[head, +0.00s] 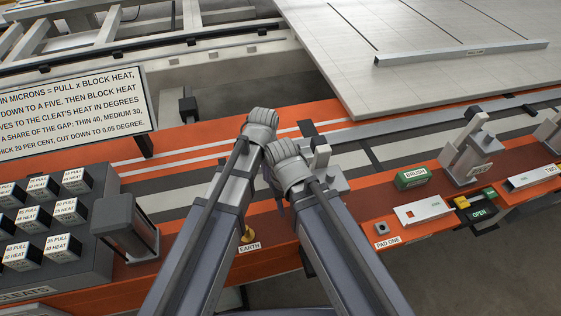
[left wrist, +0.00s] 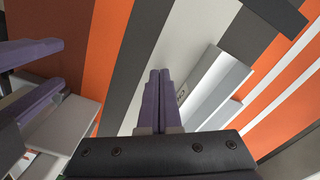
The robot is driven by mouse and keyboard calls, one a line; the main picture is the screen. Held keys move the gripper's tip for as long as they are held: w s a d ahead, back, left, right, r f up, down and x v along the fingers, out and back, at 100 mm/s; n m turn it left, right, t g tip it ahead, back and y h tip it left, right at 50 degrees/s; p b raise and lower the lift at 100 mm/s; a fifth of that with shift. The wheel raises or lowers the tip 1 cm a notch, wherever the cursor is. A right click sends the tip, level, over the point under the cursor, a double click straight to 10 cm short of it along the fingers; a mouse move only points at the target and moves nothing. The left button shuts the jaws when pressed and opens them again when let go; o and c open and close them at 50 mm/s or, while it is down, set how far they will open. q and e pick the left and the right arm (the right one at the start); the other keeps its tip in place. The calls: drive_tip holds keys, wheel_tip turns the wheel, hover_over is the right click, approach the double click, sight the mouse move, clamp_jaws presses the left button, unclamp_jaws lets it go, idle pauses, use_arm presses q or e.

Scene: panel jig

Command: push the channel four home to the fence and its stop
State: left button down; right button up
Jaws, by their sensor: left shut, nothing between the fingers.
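My left gripper (left wrist: 158,75) is shut and empty in the left wrist view, its two purple fingers side by side. A pale grey channel-like bar (left wrist: 222,98) with a small unreadable label lies just right of the fingertips; whether they touch it I cannot tell. I cannot tell whether it is channel four. My right gripper (left wrist: 40,78) shows at the left edge of that view, its purple fingers apart with nothing seen between them. In the head view both forearms reach over the orange bench (head: 315,222), and the wrists hide most of the fingers and the work below. The fence and stop cannot be made out surely.
A cleat rack (head: 60,262) with several labelled blocks and a sign (head: 75,112) stand at the left. A green brush block (head: 411,178), a white plate (head: 423,211) and a grey upright fixture (head: 470,150) stand to the right. A large pale panel (head: 430,75) lies behind.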

use_arm(q)
drive_tip(key=shift+w+a, duration=0.15)
drive_tip(key=shift+w, duration=0.65)
drive_tip(key=shift+w+a, duration=0.15)
drive_tip(key=shift+w, duration=0.65)
idle(0.8)
drive_tip(key=shift+s, duration=0.15)
drive_tip(key=shift+s+d, duration=0.2)
drive_tip(key=shift+s, duration=0.65)
use_arm(e)
drive_tip(key=shift+r, duration=0.1)
use_arm(q)
wheel_tip(320, 180, up, 8)
drive_tip(key=p, duration=0.8)
use_arm(e)
wheel_tip(320, 180, up, 8)
use_arm(q)
drive_tip(key=shift+s, duration=0.1)
